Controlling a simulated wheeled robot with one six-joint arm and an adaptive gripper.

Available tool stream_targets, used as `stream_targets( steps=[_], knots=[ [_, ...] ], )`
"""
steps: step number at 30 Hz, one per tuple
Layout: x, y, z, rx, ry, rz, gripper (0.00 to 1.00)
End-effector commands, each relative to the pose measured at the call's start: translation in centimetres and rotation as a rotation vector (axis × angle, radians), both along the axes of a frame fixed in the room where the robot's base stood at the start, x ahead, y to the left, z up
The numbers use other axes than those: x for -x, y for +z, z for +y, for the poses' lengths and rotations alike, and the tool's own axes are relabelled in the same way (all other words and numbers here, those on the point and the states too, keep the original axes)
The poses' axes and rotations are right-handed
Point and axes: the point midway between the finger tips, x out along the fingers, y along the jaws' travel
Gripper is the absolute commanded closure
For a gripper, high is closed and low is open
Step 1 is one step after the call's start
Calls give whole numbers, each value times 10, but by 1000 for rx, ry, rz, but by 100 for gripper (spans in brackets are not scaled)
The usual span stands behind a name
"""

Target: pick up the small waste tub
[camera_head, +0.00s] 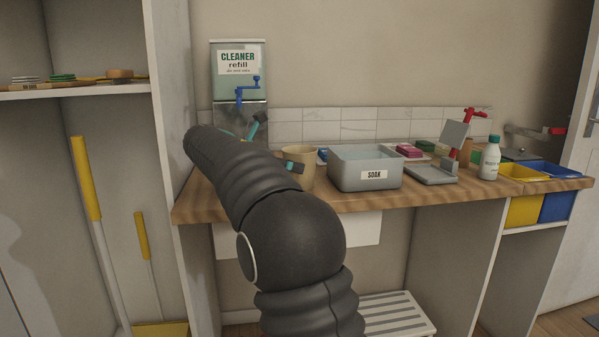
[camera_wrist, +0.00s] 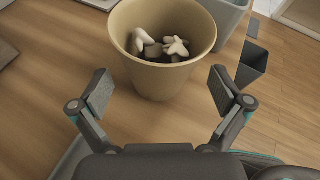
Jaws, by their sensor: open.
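The small waste tub (camera_wrist: 162,80) is tan, round and open-topped, and stands upright on the wooden counter in the wrist view. Pale and dark scraps lie inside it. In the head view the tub (camera_head: 303,156) stands left of the grey soak basin, partly hidden behind my gripper. My gripper (camera_wrist: 160,94) is open and empty, with one finger on each side in front of the tub. The tub stands just beyond the fingertips, and I see no finger touching it. In the head view much of my gripper is hidden behind my arm.
A grey basin labelled SOAK (camera_head: 351,174) stands close to the tub's right. A cleaner refill dispenser (camera_head: 240,85) hangs on the wall behind. A grey stand (camera_head: 433,174) and a white bottle (camera_head: 490,160) are farther right. Bare counter (camera_wrist: 55,70) shows left of the tub.

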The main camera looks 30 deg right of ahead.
Motion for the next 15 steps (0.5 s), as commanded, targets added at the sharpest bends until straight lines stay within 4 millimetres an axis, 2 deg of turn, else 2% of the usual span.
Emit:
stream_targets(
  steps=[9,15],
  knots=[
    [-6,-16,-38,1,-2,2,0],
    [-6,-17,-41,0,-1,2,0]
  ],
)
